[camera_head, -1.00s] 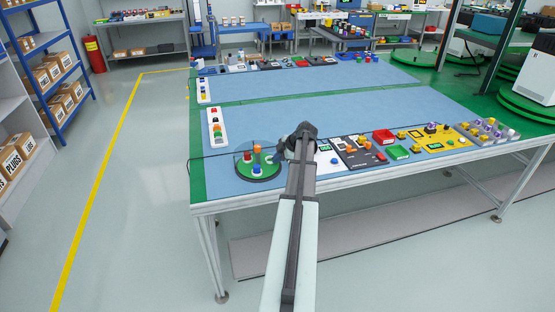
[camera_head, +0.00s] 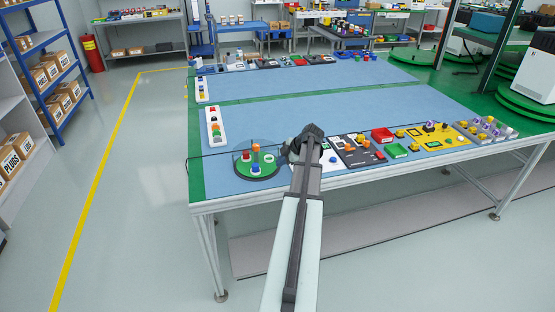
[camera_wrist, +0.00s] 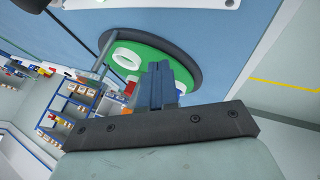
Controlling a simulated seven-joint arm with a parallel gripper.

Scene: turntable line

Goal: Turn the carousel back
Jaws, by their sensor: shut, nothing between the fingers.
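The carousel (camera_head: 262,174) is a round green turntable with a dark rim at the front left corner of the table. Red, orange and blue pieces stand on it, with a white one at its right side. In the wrist view its green top (camera_wrist: 181,48) shows close up, with a white ring on it. My gripper (camera_head: 290,151) is at the carousel's right side in the head view. In the wrist view its fingers (camera_wrist: 160,68) are shut and empty, overlapping the near edge of the disc. I cannot tell whether they touch it.
A white strip of coloured pieces (camera_head: 215,126) lies behind the carousel. The blue table middle (camera_head: 300,100) is clear.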

